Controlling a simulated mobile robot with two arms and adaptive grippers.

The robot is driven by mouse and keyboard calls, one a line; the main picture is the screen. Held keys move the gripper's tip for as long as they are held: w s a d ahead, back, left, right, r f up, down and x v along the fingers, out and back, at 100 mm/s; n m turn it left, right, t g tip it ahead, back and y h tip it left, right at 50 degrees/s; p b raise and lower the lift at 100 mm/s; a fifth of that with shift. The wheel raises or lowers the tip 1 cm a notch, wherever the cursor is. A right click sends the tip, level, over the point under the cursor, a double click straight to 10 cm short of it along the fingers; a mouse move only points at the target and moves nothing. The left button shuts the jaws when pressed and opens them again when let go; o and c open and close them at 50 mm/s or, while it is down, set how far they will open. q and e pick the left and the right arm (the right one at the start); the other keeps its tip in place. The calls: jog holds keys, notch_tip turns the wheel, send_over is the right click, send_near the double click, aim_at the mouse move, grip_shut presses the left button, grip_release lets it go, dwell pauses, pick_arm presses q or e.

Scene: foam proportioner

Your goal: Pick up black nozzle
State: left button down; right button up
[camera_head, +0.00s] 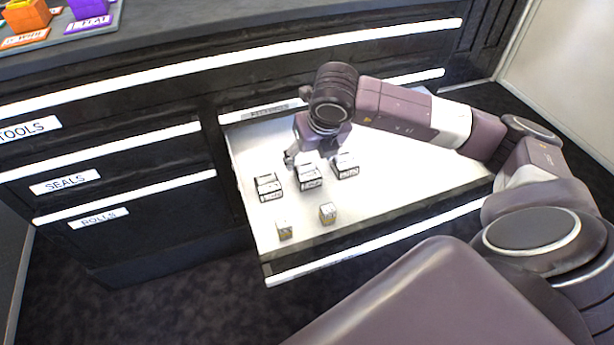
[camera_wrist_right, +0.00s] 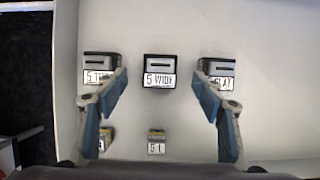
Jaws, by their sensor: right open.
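Three dark, box-shaped pieces with white label fronts stand in a row in the open white drawer (camera_head: 300,232). In the head view they are the left piece (camera_head: 268,186), the middle piece (camera_head: 309,176) and the right piece (camera_head: 346,166). I cannot tell which is the black nozzle. In the wrist view the middle piece, labelled "5 WIDE" (camera_wrist_right: 159,70), lies between my fingertips in the picture. The left piece (camera_wrist_right: 101,66) and right piece (camera_wrist_right: 218,71) are partly covered by the fingers. My right gripper (camera_head: 312,155) is open and empty above the row. My left gripper is out of view.
Two small pale blocks (camera_head: 284,229) (camera_head: 328,213) stand nearer the drawer's front. Closed drawers labelled "TOOLS" (camera_head: 28,129), "SEALS" (camera_head: 66,182) and "ROLLS" (camera_head: 99,218) are at left. Orange (camera_head: 27,15) and purple (camera_head: 88,8) items sit on the cabinet top.

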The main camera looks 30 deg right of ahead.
aim_at(307, 168)
jog(key=x, duration=0.4)
jog(key=b+x, duration=0.1)
jog(key=x, duration=0.1)
jog(key=shift+s+f, duration=0.15)
jog(key=shift+f, duration=0.55)
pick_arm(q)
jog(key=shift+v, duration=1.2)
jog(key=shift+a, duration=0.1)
pick_arm(e)
jog(key=shift+c, duration=0.3)
jog(key=shift+r, duration=0.1)
jog(key=c, duration=1.2)
